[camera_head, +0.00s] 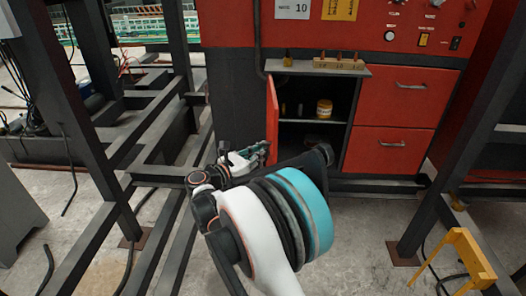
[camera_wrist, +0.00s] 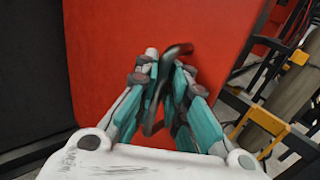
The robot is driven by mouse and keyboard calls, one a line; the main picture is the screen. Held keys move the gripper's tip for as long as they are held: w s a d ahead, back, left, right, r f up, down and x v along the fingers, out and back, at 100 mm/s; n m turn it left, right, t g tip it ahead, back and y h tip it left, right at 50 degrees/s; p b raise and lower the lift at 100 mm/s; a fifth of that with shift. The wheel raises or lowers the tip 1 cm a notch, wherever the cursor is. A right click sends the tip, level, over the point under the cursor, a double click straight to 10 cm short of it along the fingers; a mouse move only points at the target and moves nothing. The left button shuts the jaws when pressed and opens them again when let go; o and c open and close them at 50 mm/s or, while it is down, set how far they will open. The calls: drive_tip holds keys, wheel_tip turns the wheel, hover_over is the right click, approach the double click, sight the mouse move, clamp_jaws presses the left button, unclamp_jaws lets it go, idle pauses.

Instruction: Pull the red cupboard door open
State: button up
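The red cupboard door (camera_head: 271,119) stands swung well out from the cabinet, hinged on the left, and the dark cupboard inside (camera_head: 305,135) shows. In the wrist view the door (camera_wrist: 115,45) fills the middle, with its dark bar handle (camera_wrist: 156,100) running between my fingers. My gripper (camera_wrist: 165,62) is closed in around the handle, with a finger on each side of it. In the head view my gripper (camera_head: 262,152) is at the door's left face. My arm hides the door's lower part there.
A yellow-and-white container (camera_head: 324,109) stands on the shelf inside. Two red drawers (camera_head: 407,94) are to the right. A worktop (camera_head: 300,67) with small items is above. Dark steel frames (camera_head: 85,115) stand left and right, and a yellow stand (camera_head: 468,255) is at lower right.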

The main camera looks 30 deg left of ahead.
drive_tip(key=shift+s, duration=0.15)
drive_tip(key=shift+a, duration=0.1)
drive_tip(key=shift+s, duration=0.2)
drive_tip(key=v, duration=1.1)
drive_tip(key=shift+s+a, duration=0.1)
drive_tip(key=shift+s, duration=0.2)
